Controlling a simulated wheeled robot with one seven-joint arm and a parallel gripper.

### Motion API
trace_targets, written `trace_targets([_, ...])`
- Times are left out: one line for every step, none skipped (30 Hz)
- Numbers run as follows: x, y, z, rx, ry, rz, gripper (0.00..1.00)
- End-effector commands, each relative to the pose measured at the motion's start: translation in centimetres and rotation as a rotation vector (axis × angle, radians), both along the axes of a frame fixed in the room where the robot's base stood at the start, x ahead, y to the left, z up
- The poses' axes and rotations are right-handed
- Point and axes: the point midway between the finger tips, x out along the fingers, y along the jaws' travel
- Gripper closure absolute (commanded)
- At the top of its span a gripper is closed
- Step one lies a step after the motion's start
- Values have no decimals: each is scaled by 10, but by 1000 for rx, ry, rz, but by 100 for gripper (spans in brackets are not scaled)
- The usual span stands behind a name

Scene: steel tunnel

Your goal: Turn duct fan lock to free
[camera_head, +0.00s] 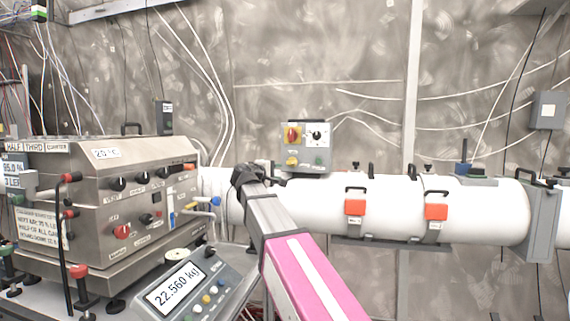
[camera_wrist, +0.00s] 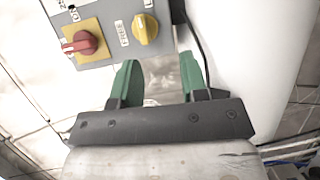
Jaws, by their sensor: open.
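A steel console (camera_head: 110,195) with knobs and levers stands left. A scale display (camera_head: 180,285) reads 22.560 kg in front. The duct has orange latches (camera_head: 355,207) and black handles. A black cable (camera_wrist: 190,40) runs close beside the box.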

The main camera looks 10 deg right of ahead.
Motion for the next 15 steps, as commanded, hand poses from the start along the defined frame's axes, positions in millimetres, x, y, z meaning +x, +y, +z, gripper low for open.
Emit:
trace_targets([0, 3, 12, -18, -11, 0, 60])
trace_targets([-1, 4, 16, -25, -16, 0, 60])
trace_targets([-1, 5, 20, -34, -20, -1, 60])
trace_targets([-1, 5, 22, -39, -22, -1, 60])
trace_targets([-1, 5, 23, -41, -23, -1, 60])
trace_targets([1, 3, 24, -43, -23, -2, 60])
trace_targets([3, 2, 24, -43, -23, -2, 60])
trace_targets([5, 0, 24, -43, -23, -3, 60])
trace_targets([8, -4, 24, -43, -23, -3, 60])
trace_targets([11, -6, 24, -43, -23, -2, 60])
trace_targets([14, -9, 24, -42, -23, -2, 60])
trace_targets([19, -14, 24, -42, -23, -3, 60])
trace_targets([23, -18, 24, -41, -23, -4, 60])
trace_targets([27, -22, 24, -41, -23, -4, 60])
trace_targets([33, -27, 24, -41, -23, -3, 60])
